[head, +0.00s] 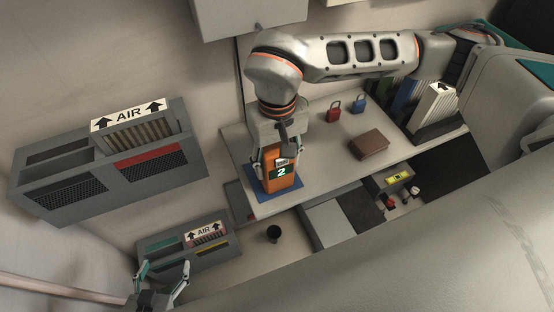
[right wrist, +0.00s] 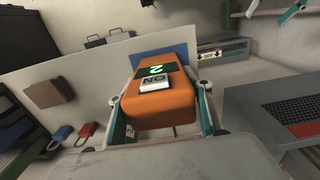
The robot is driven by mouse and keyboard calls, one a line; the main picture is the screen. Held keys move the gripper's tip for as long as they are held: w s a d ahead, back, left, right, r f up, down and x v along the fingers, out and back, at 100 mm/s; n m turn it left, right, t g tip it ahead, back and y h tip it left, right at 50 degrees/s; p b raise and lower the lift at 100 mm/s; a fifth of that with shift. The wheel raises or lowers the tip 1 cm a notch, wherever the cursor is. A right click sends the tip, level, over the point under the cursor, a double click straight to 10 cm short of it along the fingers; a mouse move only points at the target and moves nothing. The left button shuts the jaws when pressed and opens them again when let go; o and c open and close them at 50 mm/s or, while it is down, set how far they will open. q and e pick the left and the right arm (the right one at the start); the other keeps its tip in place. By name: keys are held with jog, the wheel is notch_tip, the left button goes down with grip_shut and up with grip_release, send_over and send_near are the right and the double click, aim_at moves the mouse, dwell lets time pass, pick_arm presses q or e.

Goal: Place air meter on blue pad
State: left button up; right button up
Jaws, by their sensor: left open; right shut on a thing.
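My right gripper (head: 272,160) comes down from above and is shut on the meter. In the right wrist view the meter (right wrist: 162,90) sits between the two fingers, with the blue pad (right wrist: 178,54) behind it. Whether its base touches the pad is hard to tell. My left gripper (head: 166,278) is open and empty at the lower left.
Red and blue padlocks (head: 334,112) and a brown box (head: 369,144) lie on the shelf. Binders (head: 433,105) stand at the right. Grey AIR units (head: 110,165) are at the left.

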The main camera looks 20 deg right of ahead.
jog(key=o, duration=1.3)
jog(key=shift+f, duration=0.1)
jog(key=shift+c, duration=0.2)
jog(key=shift+r, duration=0.35)
notch_tip(320, 180, up, 12)
jog(key=shift+f, duration=0.15)
